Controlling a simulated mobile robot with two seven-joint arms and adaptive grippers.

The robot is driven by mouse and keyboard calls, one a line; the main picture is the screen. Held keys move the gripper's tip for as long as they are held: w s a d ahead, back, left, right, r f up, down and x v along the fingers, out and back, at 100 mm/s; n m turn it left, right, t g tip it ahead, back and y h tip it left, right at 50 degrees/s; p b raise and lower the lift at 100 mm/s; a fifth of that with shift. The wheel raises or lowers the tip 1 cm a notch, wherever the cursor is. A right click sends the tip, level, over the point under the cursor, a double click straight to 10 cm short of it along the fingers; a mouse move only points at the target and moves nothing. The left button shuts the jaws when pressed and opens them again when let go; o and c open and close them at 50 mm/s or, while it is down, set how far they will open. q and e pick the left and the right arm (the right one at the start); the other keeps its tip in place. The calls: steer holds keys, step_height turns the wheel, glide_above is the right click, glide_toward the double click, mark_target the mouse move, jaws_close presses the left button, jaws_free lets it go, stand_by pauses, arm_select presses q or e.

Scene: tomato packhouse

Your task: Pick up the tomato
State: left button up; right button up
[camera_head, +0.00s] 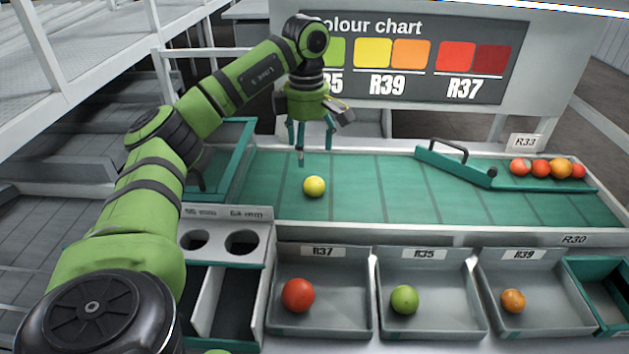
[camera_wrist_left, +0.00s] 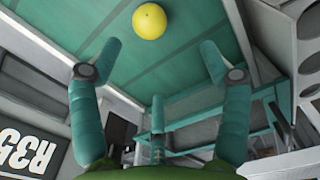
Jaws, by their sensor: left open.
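A yellow tomato (camera_head: 314,186) lies alone on the green conveyor belt (camera_head: 370,190), left of the belt's middle. It also shows at the top of the left wrist view (camera_wrist_left: 149,21), beyond the fingertips. My left gripper (camera_head: 306,148) hangs above the belt, behind the tomato in the head view, fingers pointing down. It is open and empty; in the left wrist view its teal fingers (camera_wrist_left: 160,75) are spread apart and none touches the tomato. My right gripper is not in view.
Trays R37 (camera_head: 320,325), R35 (camera_head: 440,323) and R39 (camera_head: 545,318) stand in front, each with one fruit. A teal diverter (camera_head: 455,166) crosses the belt's right part, with several red and orange tomatoes (camera_head: 540,168) behind it. A colour chart (camera_head: 420,60) stands at the back.

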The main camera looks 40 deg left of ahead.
arm_select(q)
steer(key=b, duration=0.2)
glide_above(314, 179)
steer(key=s, duration=0.1)
steer(key=f, duration=0.2)
steer(key=a+f, duration=0.1)
steer(key=f, duration=0.1)
steer(key=shift+f, duration=0.35)
steer(key=shift+d+f, duration=0.1)
steer(key=shift+f, duration=0.15)
steer(key=shift+d+f+p, duration=0.2)
steer(key=shift+f+p, duration=0.25)
steer(key=shift+f, duration=0.25)
steer(key=f, duration=0.2)
steer(key=w+f, duration=0.1)
steer(key=shift+d+f+p, duration=0.15)
steer(key=shift+f+p, duration=0.2)
steer(key=shift+f, duration=0.4)
steer(key=c, duration=0.9)
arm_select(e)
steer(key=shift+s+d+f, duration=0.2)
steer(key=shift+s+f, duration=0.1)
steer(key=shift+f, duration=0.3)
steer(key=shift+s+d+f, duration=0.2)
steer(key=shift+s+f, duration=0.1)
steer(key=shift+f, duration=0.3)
